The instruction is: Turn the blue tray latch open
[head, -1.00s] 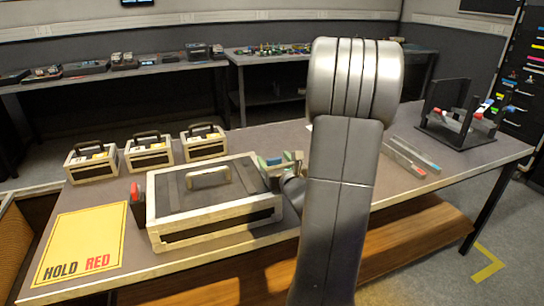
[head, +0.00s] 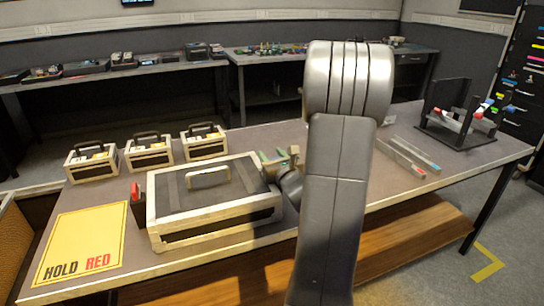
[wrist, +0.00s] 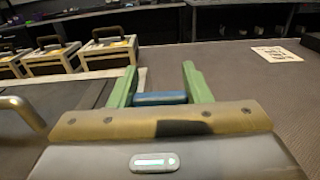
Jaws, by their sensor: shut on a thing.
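The blue tray latch (wrist: 160,98) shows in the wrist view as a short blue bar between the two green fingers of my gripper (wrist: 160,82). My gripper is shut on it. In the head view my gripper (head: 280,158) is at the right side of the large cream-edged case (head: 165,236) with a dark lid, and hides the latch there. How far the latch is turned I cannot tell. A red latch (head: 137,196) stands upright at the case's left side.
A yellow card (head: 80,245) reading HOLD RED lies left of the case. Several small handled boxes (head: 148,154) stand behind it. Grey rails (head: 402,158) and a dark rack (head: 458,128) are on the right. The table between the gripper and the small boxes is clear.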

